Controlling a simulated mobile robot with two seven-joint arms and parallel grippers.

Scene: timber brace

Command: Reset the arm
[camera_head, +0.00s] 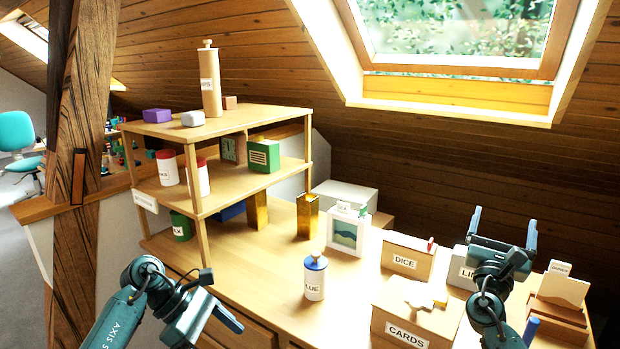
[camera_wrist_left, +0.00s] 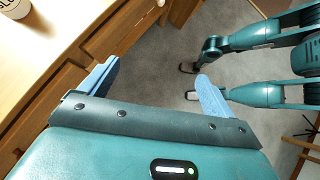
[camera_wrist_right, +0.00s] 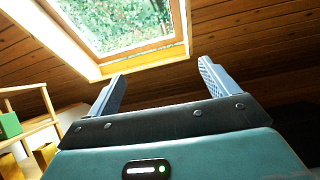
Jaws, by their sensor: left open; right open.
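My right gripper (camera_head: 503,238) is raised above the right part of the desk, over the box labelled LI, which it partly hides. In the right wrist view its two fingers (camera_wrist_right: 160,88) are spread with nothing between them, facing the roof window. My left gripper (camera_head: 226,322) is low at the front edge of the desk, beside the drawers. In the left wrist view its fingers (camera_wrist_left: 157,88) are wide apart and empty, over the grey floor, with parts of my own body beyond.
A wooden shelf (camera_head: 240,118) with jars and small boxes stands on the desk at left. The glue bottle (camera_head: 314,280), DICE box (camera_head: 405,258) and CARDS box (camera_head: 400,330) stand near the front. A timber post (camera_head: 80,130) rises at the left.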

